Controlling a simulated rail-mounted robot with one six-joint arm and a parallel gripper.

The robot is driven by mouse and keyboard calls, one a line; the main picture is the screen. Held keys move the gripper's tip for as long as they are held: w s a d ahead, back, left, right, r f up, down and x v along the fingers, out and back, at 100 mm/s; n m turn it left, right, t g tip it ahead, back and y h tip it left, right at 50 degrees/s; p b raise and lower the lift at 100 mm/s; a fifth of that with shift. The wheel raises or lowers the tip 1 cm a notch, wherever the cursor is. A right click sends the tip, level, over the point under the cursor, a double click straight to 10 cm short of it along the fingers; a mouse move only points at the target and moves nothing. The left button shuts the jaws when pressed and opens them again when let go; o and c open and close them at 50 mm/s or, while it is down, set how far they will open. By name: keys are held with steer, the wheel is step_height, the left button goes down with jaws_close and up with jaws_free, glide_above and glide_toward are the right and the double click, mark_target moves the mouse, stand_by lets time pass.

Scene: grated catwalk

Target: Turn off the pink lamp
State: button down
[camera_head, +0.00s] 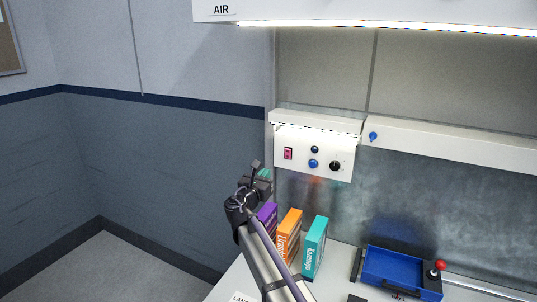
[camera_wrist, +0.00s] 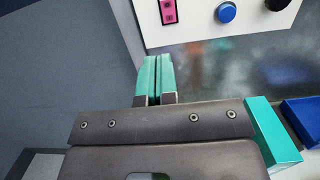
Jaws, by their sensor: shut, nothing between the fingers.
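A white control panel (camera_head: 315,165) hangs on the back wall under a lit strip. At its left is a pink rocker switch (camera_head: 288,153), which also shows at the top of the wrist view (camera_wrist: 168,12). Beside it are a blue knob (camera_head: 313,163), a small dark knob (camera_head: 314,149) and a black knob (camera_head: 335,165). No separate pink lamp stands out. My gripper (camera_head: 264,173) is left of and below the panel. In the wrist view its teal fingers (camera_wrist: 155,76) are shut and empty, below the pink switch and apart from it.
Purple (camera_head: 267,215), orange (camera_head: 288,235) and teal (camera_head: 314,248) boxes stand on the bench below the panel, close to my arm. A blue tray (camera_head: 390,270) and a red-knobbed lever (camera_head: 439,267) are at the right. A white ledge (camera_head: 440,137) with a blue knob runs right of the panel.

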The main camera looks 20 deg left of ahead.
steer(key=d, duration=0.2)
steer(key=p, duration=0.2)
glide_toward(287, 151)
steer(key=w, duration=0.7)
steer(key=shift+w+d+r, duration=0.1)
steer(key=shift+w+r, duration=0.2)
steer(key=shift+r, duration=0.1)
